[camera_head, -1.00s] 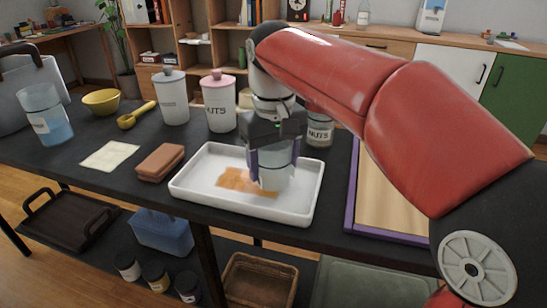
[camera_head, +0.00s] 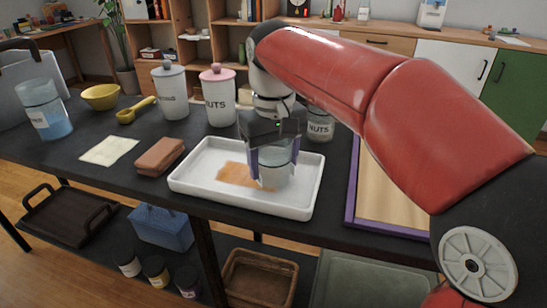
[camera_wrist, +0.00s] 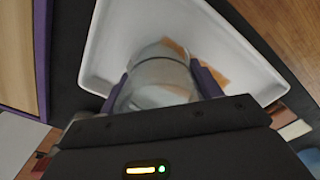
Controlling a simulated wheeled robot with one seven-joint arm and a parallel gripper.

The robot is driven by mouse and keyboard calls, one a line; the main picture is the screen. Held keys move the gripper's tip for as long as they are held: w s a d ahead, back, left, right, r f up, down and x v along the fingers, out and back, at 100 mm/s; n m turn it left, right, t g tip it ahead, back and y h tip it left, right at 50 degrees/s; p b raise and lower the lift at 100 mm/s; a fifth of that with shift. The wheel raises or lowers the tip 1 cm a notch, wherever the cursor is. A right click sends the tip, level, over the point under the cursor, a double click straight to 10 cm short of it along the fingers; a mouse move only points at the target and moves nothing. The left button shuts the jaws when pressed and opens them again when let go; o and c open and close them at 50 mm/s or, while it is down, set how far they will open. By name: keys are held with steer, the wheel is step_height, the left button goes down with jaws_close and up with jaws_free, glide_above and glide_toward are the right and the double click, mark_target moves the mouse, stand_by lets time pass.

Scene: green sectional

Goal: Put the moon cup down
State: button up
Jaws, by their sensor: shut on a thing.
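The moon cup (camera_head: 274,169) is a clear, greyish cup. It stands upright between the purple-edged fingers of my gripper (camera_head: 272,166), which is shut on it. The cup is at the right part of a white tray (camera_head: 190,184), over or beside an orange-brown patch (camera_head: 236,175). I cannot tell whether its base touches the tray. In the wrist view the cup (camera_wrist: 160,75) sits between both fingers, with the white tray (camera_wrist: 105,35) behind it.
A brown sponge-like block (camera_head: 160,157) and a pale cloth (camera_head: 109,151) lie left of the tray. A wooden board with a purple edge (camera_head: 385,190) lies right. Canisters (camera_head: 218,98) and a nut jar (camera_head: 320,126) stand behind. A jug of blue liquid (camera_head: 45,112) stands far left.

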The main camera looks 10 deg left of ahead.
steer(key=o, duration=1.1)
steer(key=shift+o, duration=0.2)
